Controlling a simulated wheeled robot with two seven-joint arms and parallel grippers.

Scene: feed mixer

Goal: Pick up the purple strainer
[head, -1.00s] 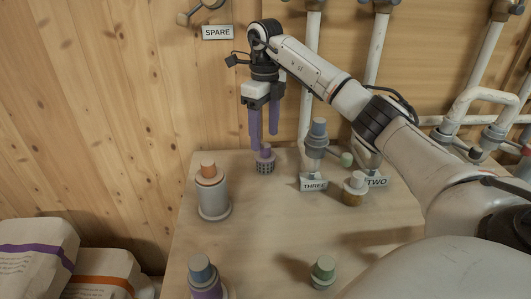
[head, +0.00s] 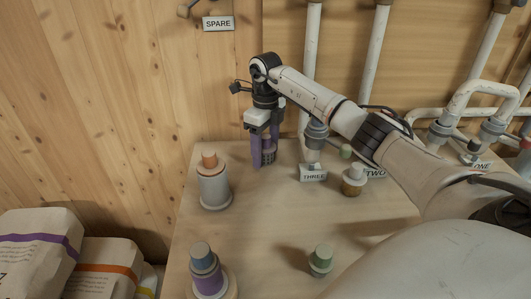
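The purple strainer (head: 268,151), a small dark perforated cylinder with a purple top, stands upright on the wooden table near its back edge. My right gripper (head: 265,150) has come down over it from above, with one purple finger on its left and the other behind it to the right. The fingers look as far apart as before, so the gripper appears open around the strainer. The fingers hide part of the strainer, and whether they touch it cannot be told. My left gripper is not in view.
The wooden table (head: 250,235) holds an orange-topped grey canister (head: 213,188), a blue-topped purple canister (head: 207,278), a green-topped piece (head: 321,260) and a brass-coloured piece (head: 354,182). The THREE sign (head: 313,174) and pipes stand right of the gripper. Sacks lie lower left.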

